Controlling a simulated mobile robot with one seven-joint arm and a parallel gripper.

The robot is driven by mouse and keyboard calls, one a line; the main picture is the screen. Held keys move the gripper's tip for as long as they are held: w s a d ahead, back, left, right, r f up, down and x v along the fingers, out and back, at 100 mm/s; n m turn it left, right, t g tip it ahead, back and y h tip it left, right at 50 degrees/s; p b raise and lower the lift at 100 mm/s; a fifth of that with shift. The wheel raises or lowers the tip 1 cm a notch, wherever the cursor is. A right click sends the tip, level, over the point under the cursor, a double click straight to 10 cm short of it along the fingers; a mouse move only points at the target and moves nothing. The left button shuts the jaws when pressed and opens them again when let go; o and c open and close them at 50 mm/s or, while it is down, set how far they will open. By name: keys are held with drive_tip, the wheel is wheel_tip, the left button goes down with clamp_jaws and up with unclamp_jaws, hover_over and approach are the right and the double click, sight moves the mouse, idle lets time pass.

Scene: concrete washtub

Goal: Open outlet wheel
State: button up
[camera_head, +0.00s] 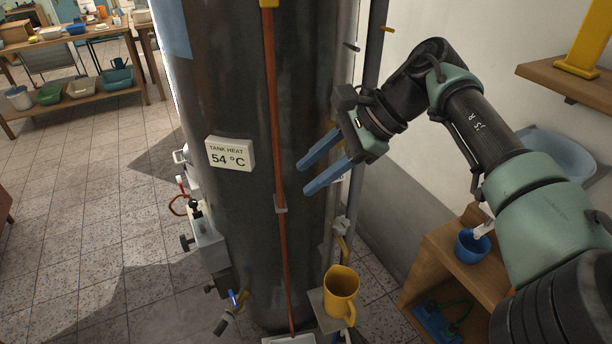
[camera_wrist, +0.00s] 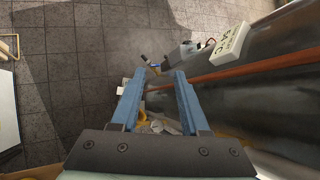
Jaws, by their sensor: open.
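A small grey valve fitting (camera_head: 341,226) sits at the right side of the dark tank (camera_head: 240,70), above a yellow spout pipe (camera_head: 347,250). It may be the outlet wheel, but it is too small to tell. A yellow mug (camera_head: 341,286) stands below the spout on a small shelf. My gripper (camera_head: 303,178) has two blue fingers, open and empty. It is in front of the tank, above the fitting and apart from it in the picture. In the wrist view, my gripper (camera_wrist: 160,72) has nothing between its fingertips; yellow and pale parts below are partly hidden.
A red-brown vertical pipe (camera_head: 275,110) and a "54 °C" sign (camera_head: 230,154) are on the tank. A grey box with black knobs (camera_head: 206,243) and a blue-handled valve (camera_head: 236,299) are at left. A wooden shelf (camera_head: 440,262) with a blue cup (camera_head: 472,247) stands at right.

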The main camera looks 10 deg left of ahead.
drive_tip(key=shift+s+a, duration=0.1)
drive_tip(key=shift+a, duration=0.15)
